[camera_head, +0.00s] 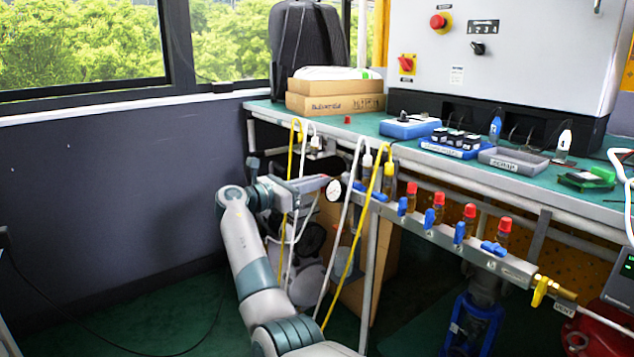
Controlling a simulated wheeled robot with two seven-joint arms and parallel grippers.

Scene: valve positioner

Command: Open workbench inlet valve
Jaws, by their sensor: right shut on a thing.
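A grey manifold (470,247) runs along the front of the workbench, with several blue-handled valves (430,218) and red-capped fittings on it. A round white pressure gauge (334,190) is near its left end. My right arm rises from the bottom middle. Its right gripper (318,183) is at the manifold's left end, just left of the gauge, shut on what appears to be the inlet valve handle. The gripper hides most of that handle, so its angle cannot be told. A yellow handle (541,291) is at the manifold's right end. My left gripper is not in view.
The green workbench top (350,127) carries cardboard boxes (335,95), a grey tray (513,160) and blue trays. A grey cabinet (540,60) stands behind. Floor at left is clear except a thin cable.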

